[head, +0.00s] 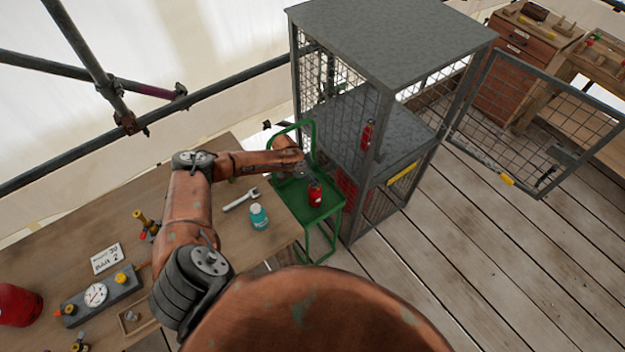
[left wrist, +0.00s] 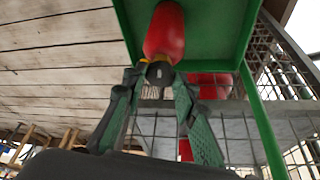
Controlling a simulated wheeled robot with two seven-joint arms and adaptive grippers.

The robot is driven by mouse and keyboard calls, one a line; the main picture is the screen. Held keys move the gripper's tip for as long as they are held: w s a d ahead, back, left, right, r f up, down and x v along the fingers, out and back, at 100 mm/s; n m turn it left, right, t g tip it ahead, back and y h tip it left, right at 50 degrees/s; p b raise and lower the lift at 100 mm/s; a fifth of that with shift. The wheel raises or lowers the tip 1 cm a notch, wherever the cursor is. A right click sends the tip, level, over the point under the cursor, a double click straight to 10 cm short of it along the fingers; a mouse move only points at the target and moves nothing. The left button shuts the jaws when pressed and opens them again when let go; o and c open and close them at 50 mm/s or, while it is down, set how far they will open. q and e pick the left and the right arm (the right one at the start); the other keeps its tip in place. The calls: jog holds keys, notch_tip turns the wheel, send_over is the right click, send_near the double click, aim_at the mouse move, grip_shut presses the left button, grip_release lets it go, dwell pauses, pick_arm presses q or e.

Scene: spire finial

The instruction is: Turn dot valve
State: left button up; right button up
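A small red canister (head: 315,194) stands on a green trolley (head: 327,209) beside the workbench. In the left wrist view the red canister (left wrist: 164,32) appears inverted, with a yellow collar and a dark valve (left wrist: 159,73) at its end. My left gripper (head: 305,174) is at the top of the canister in the head view. Its two fingers (left wrist: 158,82) are spread on either side of the valve, with a small gap seeming to show. I cannot tell whether either finger touches it. No dot mark can be made out clearly. My right gripper is out of view.
A mesh cage (head: 392,30) stands behind the trolley, its door (head: 535,115) open to the right; a red cylinder (head: 367,135) is at it. The workbench (head: 60,225) holds a teal bottle (head: 259,217), a wrench (head: 240,199) and a gauge block (head: 97,296). The right floor is clear.

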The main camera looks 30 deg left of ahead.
pick_arm(q)
jog(key=o, duration=0.4)
jog(key=shift+r, duration=0.1)
jog(key=v, duration=1.1)
jog(key=shift+s+a+r, duration=0.15)
jog(key=shift+r, duration=0.2)
